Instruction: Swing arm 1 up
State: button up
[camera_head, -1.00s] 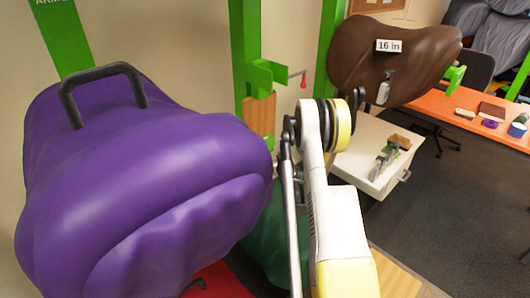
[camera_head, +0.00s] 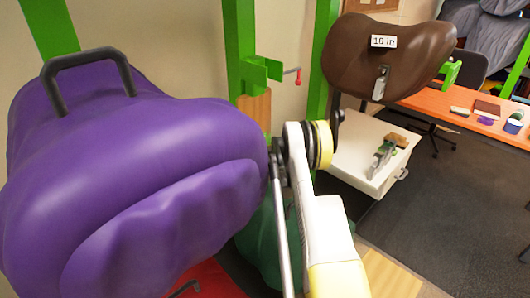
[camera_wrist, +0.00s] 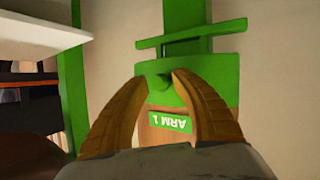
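In the wrist view, a green part (camera_wrist: 215,82) with an upside-down "ARM 1" label (camera_wrist: 171,121) is straight ahead, with a green upright and crossbar above it. My gripper (camera_wrist: 160,77) has two tan curved fingers with a gap between their tips. A small rounded green piece shows in that gap; I cannot tell whether the fingers touch it. In the head view my gripper is hidden. A large purple saddle (camera_head: 130,180) with a black handle (camera_head: 88,70) fills the left, beside my white and yellow arm.
A brown saddle (camera_head: 383,62) tagged "16 in" hangs at the back right. A white drawer cabinet (camera_head: 350,150) with tools on top stands below it. An orange bench (camera_head: 480,119) with small items is farther right. Green posts (camera_head: 238,45) line the wall.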

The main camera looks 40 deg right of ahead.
grip_shut()
jog(key=shift+s, duration=0.15)
jog(key=s+d+r+n+g+p, duration=0.1)
jog(key=s+r+g+p, duration=0.3)
jog(key=s+r+p, duration=0.55)
jog(key=s+d+r+n+g+p, duration=0.1)
jog(key=s+r+g+p, duration=0.4)
jog(key=s, duration=1)
jog(key=s+r+n+g+p, duration=0.1)
jog(key=r+p, duration=0.3)
jog(key=r, duration=0.6)
jog(key=s+r+n+g+p, duration=0.1)
jog(key=s+r+g+p, duration=0.3)
jog(key=r, duration=0.7)
jog(key=s+r+n+g+p, duration=0.1)
jog(key=s+r+g+p, duration=0.2)
jog(key=r, duration=0.8)
jog(key=shift+d+p, duration=0.25)
jog(key=shift+p, duration=0.45)
jog(key=shift+r, duration=0.1)
